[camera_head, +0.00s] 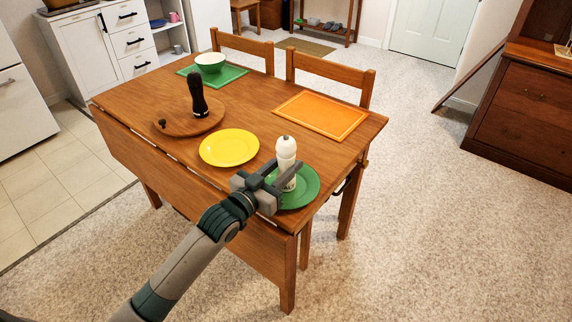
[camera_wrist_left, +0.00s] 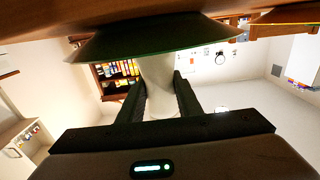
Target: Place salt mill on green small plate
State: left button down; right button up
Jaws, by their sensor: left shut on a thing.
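The white salt mill (camera_head: 286,153) stands upright over the green small plate (camera_head: 307,192) at the near right of the table. My left gripper (camera_head: 283,177) is shut around the mill's lower body, just above the plate. In the left wrist view, which is upside down, the mill (camera_wrist_left: 158,75) is between the two fingers and its base meets the plate (camera_wrist_left: 150,44) or is very close to it. In the head view the gripper hides part of the mill's base, so I cannot tell whether it touches. My right gripper is not in view.
A yellow plate (camera_head: 229,147) lies left of the green one. A round wooden board (camera_head: 178,125) holds a dark pepper mill (camera_head: 198,93).

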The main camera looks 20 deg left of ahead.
pick_arm(q)
jog(key=c, duration=1.3)
grip_release()
jog(key=shift+f, duration=0.1)
jog(key=shift+c, duration=0.2)
jog(key=shift+o, duration=0.3)
jog(key=shift+r, duration=0.2)
jog(key=shift+s+f, duration=0.1)
jog(key=shift+s, duration=0.1)
jog(key=shift+s+a, duration=0.2)
jog(key=shift+s, duration=0.15)
jog(key=v, duration=1)
jog(key=shift+s+b, duration=0.35)
jog(key=shift+s, duration=0.05)
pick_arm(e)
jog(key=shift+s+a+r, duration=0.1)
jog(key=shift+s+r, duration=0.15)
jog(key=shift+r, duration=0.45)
pick_arm(q)
jog(key=shift+a, duration=0.15)
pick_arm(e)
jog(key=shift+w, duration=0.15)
